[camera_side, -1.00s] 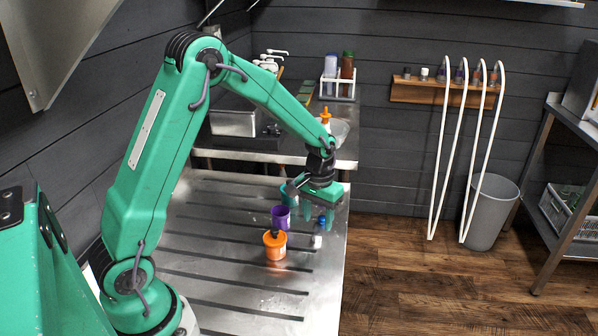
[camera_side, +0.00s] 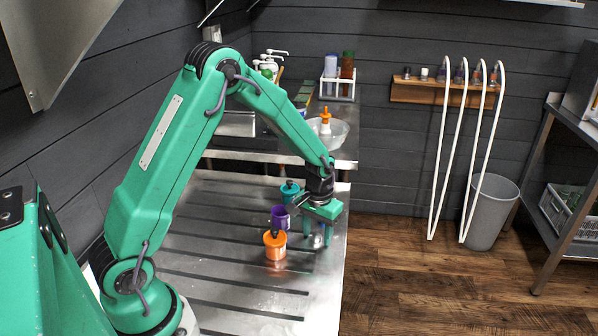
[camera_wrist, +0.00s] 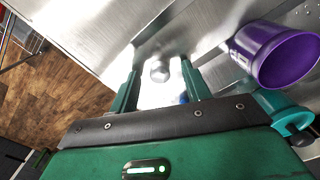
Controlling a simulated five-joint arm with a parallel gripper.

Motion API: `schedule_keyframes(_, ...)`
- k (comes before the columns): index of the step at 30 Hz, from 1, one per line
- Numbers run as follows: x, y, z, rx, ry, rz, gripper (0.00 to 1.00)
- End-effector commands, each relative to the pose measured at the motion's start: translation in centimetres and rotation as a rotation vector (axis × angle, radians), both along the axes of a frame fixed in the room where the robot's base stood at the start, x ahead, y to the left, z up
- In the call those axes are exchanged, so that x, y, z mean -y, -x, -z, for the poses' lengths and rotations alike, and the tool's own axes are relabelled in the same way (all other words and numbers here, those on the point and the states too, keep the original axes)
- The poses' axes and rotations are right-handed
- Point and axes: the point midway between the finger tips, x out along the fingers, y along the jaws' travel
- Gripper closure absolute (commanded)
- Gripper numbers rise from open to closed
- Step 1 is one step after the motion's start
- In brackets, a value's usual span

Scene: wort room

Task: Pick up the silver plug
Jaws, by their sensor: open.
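The silver plug (camera_wrist: 160,71) shows in the wrist view as a small round shiny piece near the metal table top. It lies between the tips of my gripper's two green fingers, with a gap on each side. In the side view my gripper (camera_side: 317,232) points down over the table's right side, open, with a small silver piece (camera_side: 318,241) low between its fingers. A bit of blue (camera_wrist: 183,98) shows beside the right finger in the wrist view; the rest of it is hidden.
An open purple cup (camera_side: 280,217) and an orange pot (camera_side: 275,245) stand just left of my gripper. A teal pot (camera_side: 289,190) stands behind the purple cup. The ribbed metal table (camera_side: 215,260) is clear at the left. Its right edge is close to my gripper.

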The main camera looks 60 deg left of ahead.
Motion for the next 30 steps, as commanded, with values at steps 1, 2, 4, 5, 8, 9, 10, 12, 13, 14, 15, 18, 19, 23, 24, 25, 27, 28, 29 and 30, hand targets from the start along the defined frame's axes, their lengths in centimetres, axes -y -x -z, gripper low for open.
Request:
schedule_keyframes(1,0.0,0.0,0.0,0.000,0.000,0.000,0.56)
schedule_keyframes(2,0.0,0.0,0.0,0.000,0.000,0.000,0.62)
schedule_keyframes(4,0.0,0.0,0.0,0.000,0.000,0.000,0.76)
schedule_keyframes(5,0.0,0.0,0.0,0.000,0.000,0.000,0.82)
schedule_keyframes(8,0.0,0.0,0.0,0.000,0.000,0.000,1.00)
schedule_keyframes(9,0.0,0.0,0.0,0.000,0.000,0.000,1.00)
schedule_keyframes(10,0.0,0.0,0.0,0.000,0.000,0.000,1.00)
schedule_keyframes(12,0.0,0.0,0.0,0.000,0.000,0.000,1.00)
schedule_keyframes(13,0.0,0.0,0.0,0.000,0.000,0.000,1.00)
schedule_keyframes(14,0.0,0.0,0.0,0.000,0.000,0.000,1.00)
schedule_keyframes(15,0.0,0.0,0.0,0.000,0.000,0.000,1.00)
schedule_keyframes(18,0.0,0.0,0.0,0.000,0.000,0.000,1.00)
schedule_keyframes(19,0.0,0.0,-0.1,0.001,0.000,0.000,1.00)
schedule_keyframes(23,0.0,0.0,-0.4,0.001,0.000,0.000,1.00)
schedule_keyframes(24,0.0,0.0,-0.7,0.001,0.000,0.000,1.00)
schedule_keyframes(25,0.0,0.0,-0.8,0.001,0.000,0.000,1.00)
schedule_keyframes(27,0.0,-0.1,-1.4,0.002,0.000,0.000,1.00)
schedule_keyframes(28,0.0,-0.1,-1.7,0.003,0.000,0.000,1.00)
schedule_keyframes(29,0.0,-0.1,-2.1,0.004,0.000,0.000,1.00)
schedule_keyframes(30,0.0,-0.1,-2.6,0.003,0.000,0.000,1.00)
